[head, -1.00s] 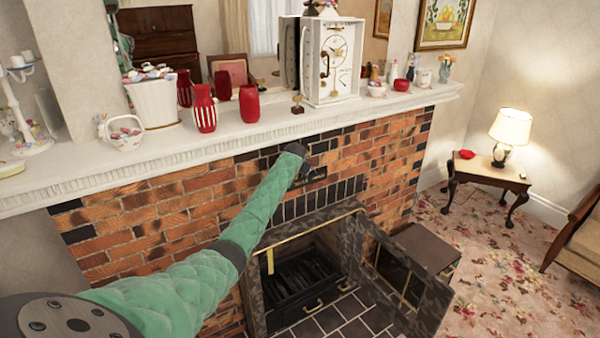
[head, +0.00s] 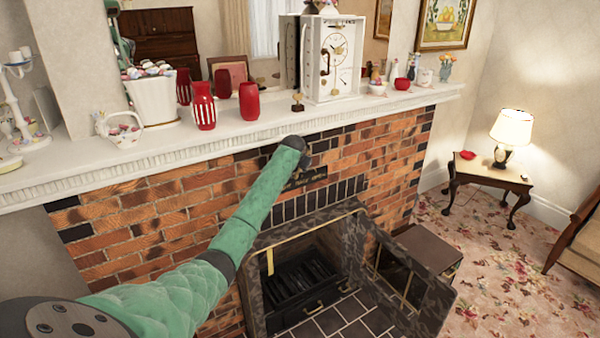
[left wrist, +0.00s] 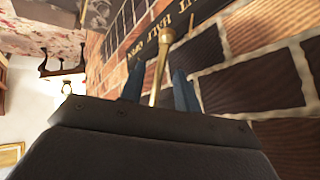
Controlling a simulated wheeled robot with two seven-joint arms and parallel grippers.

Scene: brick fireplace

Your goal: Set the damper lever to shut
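The damper lever (left wrist: 160,62) is a thin brass rod with a rounded knob, seen in the left wrist view. It stands out in front of a black plate (left wrist: 200,8) with gold lettering. Its knob appears between "HALF" and "OPEN"; the rest of the lettering is cut off at the top edge. The plate also shows on the bricks in the head view (head: 305,180). My left gripper (left wrist: 160,82) is open, with one blue finger on each side of the lever and visible gaps. In the head view its fingers are too small to make out. My right gripper is out of view.
The white mantel (head: 225,130) runs just above my left wrist and carries red vases (head: 203,106) and a white clock (head: 331,60). Below is the firebox with a dark open screen (head: 410,285). A side table (head: 487,172) stands farther right.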

